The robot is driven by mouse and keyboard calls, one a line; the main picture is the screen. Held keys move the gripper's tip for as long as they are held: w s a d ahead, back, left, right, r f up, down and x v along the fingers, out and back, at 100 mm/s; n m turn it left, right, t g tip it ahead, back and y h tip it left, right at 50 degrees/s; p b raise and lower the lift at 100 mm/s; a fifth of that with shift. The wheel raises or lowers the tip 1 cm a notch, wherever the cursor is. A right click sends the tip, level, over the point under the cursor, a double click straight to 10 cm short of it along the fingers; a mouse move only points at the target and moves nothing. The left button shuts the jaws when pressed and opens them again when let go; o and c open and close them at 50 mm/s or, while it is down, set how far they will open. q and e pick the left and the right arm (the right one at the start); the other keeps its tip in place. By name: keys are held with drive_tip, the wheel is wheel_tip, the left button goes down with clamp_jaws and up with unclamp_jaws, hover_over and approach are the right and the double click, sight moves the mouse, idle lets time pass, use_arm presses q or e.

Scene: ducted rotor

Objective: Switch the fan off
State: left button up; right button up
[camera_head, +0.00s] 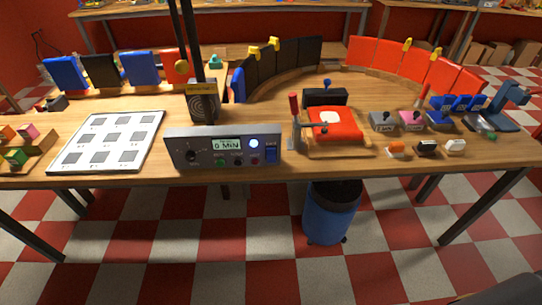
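A grey control box (222,148) stands at the table's front edge in the head view. It has a round black knob (191,156) at left and a small display (227,144) that seems to read "0 MIN". Below the display are a green button (221,163) and a dark button (238,162). A white round light (255,143) looks lit. A blue switch (271,154) is at the right end; its position is too small to tell. A dark unit with concentric rings (203,105) stands behind the box; I cannot tell whether it is the fan. Neither gripper is in view.
A white board with grey squares (107,141) lies left of the box. A red pad with a lever press (334,123) stands to the right, beside several small switch boxes (411,120). A dark post (187,40) rises behind. A blue bin (331,215) stands on the floor.

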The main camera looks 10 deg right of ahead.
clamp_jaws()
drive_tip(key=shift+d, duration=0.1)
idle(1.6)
